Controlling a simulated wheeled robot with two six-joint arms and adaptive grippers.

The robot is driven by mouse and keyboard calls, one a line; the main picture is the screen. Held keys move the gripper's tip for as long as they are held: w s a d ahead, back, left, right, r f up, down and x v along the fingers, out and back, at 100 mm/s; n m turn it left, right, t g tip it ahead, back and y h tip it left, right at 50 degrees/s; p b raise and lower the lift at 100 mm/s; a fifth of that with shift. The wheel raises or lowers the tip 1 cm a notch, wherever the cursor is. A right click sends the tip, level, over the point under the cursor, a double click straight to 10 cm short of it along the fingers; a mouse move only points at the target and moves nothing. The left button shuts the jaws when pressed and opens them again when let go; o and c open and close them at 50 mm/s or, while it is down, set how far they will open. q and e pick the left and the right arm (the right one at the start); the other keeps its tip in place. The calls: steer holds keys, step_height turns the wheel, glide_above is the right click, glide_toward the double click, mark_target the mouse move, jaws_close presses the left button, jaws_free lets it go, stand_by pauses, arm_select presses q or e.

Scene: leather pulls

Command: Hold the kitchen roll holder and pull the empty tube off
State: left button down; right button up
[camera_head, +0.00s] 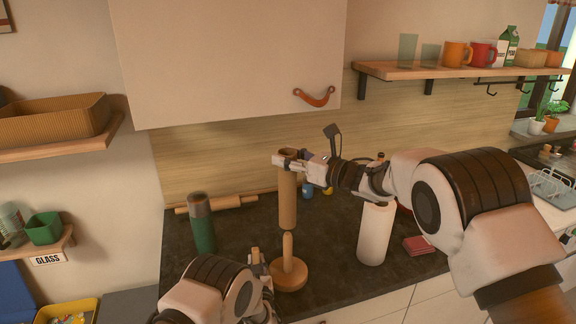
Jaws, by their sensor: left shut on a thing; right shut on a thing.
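The empty brown cardboard tube (288,205) is upright over the wooden kitchen roll holder (289,275). My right gripper (289,160) is shut on the tube's top end. The holder's post shows below the tube's lower end, and its round base rests on the dark counter. I cannot tell whether the post's tip is still inside the tube. My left gripper (262,266) is low at the left edge of the holder's base and shut on the holder; my own arm partly hides the contact.
A green bottle with a grey cap (202,225) stands left of the holder, with a rolling pin (225,203) behind. A white paper roll (375,232) stands to the right, near red cloths (419,245). A cabinet (225,60) hangs above the counter's back.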

arm_select(q)
steer(key=c, duration=1)
jaws_free()
steer(key=shift+o, duration=0.2)
